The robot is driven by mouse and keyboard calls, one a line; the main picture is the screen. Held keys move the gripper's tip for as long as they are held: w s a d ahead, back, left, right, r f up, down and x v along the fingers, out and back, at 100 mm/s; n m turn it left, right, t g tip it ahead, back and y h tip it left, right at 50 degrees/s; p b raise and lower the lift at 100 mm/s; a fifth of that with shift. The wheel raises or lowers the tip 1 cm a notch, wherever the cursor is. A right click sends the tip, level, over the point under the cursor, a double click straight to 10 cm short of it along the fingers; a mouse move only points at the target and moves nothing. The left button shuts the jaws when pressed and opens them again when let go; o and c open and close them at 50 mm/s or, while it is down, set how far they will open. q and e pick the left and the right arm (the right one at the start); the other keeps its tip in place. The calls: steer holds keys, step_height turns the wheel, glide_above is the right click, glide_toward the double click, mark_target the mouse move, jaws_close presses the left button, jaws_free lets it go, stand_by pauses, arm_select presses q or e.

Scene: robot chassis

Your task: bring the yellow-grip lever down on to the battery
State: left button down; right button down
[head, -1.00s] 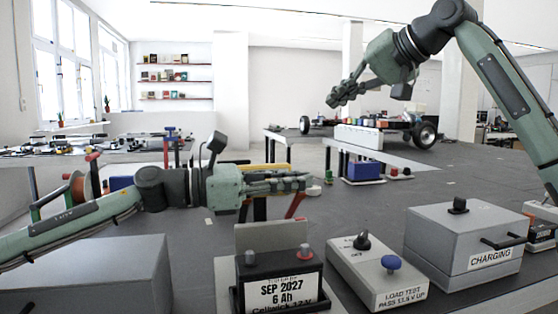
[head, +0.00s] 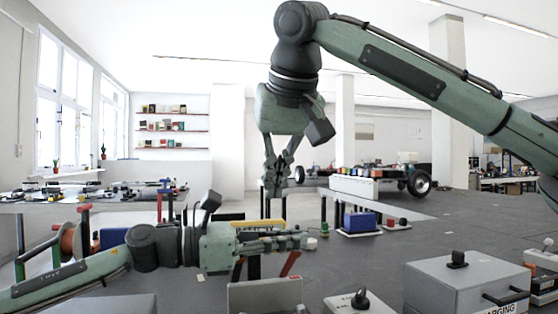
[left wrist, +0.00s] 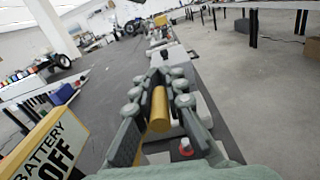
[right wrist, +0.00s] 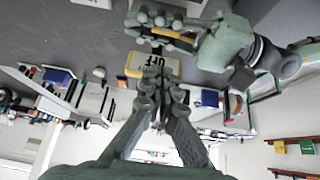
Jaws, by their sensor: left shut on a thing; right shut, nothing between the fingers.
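My left gripper (head: 300,243) is shut on the yellow grip (left wrist: 158,108), which lies between its fingers in the left wrist view. The grip also shows between those fingers in the right wrist view (right wrist: 172,38). A red bar (head: 290,263), seemingly part of the lever, slants below the left fingers. A grey upright plate (head: 265,296) stands below them. The battery is out of the head view, below its lower edge. A red knob (left wrist: 185,147) shows beside the left fingers; I cannot tell whether it is on the battery. My right gripper (head: 272,188) is shut and empty, pointing down above and behind the left one.
A yellow "BATTERY OFF" sign (left wrist: 45,145) stands close beside my left gripper. A grey charging box (head: 467,285) and a switch box (head: 358,303) are at the lower right. Farther back are a blue box (head: 359,222) and a wheeled chassis (head: 405,178).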

step_height(320, 180, down, 6)
steer(key=shift+w+a, duration=0.15)
steer(key=shift+w, duration=0.25)
steer(key=shift+f, duration=0.1)
arm_select(q)
steer(key=shift+w+a+r, duration=0.1)
steer(key=shift+a+r, duration=0.1)
steer(key=shift+r, duration=0.05)
arm_select(e)
steer(key=shift+s+f+t, duration=0.3)
steer(key=shift+s+f, duration=0.35)
steer(key=shift+f, duration=0.35)
arm_select(q)
steer(key=c, duration=1.6)
jaws_free()
steer(key=shift+d, duration=0.1)
steer(key=shift+o, duration=0.3)
steer(key=shift+r, duration=0.1)
arm_select(e)
steer(key=shift+f, duration=0.1)
steer(key=shift+w, duration=0.1)
